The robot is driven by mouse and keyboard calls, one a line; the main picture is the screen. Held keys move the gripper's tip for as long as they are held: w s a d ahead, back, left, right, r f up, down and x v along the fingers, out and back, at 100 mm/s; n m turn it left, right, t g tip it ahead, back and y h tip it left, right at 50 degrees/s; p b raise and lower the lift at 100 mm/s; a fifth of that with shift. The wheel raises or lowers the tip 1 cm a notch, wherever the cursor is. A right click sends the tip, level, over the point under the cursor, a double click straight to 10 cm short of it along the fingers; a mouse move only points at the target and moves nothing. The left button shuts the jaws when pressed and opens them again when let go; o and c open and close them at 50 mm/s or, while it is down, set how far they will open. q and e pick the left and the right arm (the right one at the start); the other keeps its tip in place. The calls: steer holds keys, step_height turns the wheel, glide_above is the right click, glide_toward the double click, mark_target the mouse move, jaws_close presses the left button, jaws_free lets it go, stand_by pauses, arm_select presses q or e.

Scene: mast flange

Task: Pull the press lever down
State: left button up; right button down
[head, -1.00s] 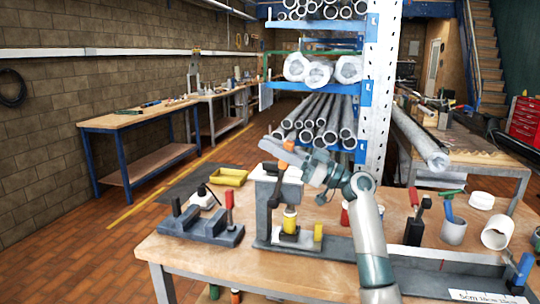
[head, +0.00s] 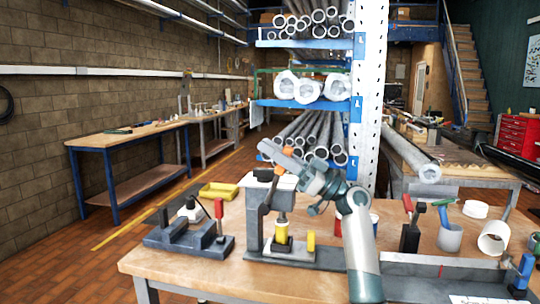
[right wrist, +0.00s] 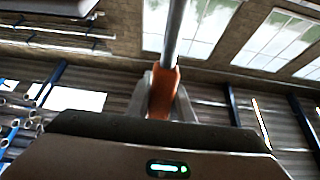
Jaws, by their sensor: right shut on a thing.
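The grey press (head: 254,222) stands on the wooden workbench near the middle of the head view. In the right wrist view the gripper (right wrist: 164,103) is shut on the orange grip (right wrist: 163,92) of a grey lever rod (right wrist: 173,35). In the head view the gripper hides part of the lever. My left gripper is not in view.
On the workbench (head: 200,272), a dark clamp fixture with a red handle (head: 219,208) stands left of the press, with a yellow tray (head: 219,190) behind. A pipe rack (head: 369,100) rises behind the press.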

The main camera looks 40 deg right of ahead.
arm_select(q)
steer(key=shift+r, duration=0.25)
arm_select(e)
steer(key=shift+f, duration=0.1)
steer(key=c, duration=1.6)
jaws_free()
steer(key=shift+s, duration=0.1)
steer(key=shift+o, duration=0.2)
steer(key=shift+s+d, duration=0.1)
steer(key=shift+d, duration=0.05)
steer(key=shift+s+d+f, duration=0.15)
arm_select(q)
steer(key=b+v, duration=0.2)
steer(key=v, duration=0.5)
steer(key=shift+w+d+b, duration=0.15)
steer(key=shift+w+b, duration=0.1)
steer(key=shift+b, duration=0.05)
arm_select(e)
steer(key=v, duration=0.7)
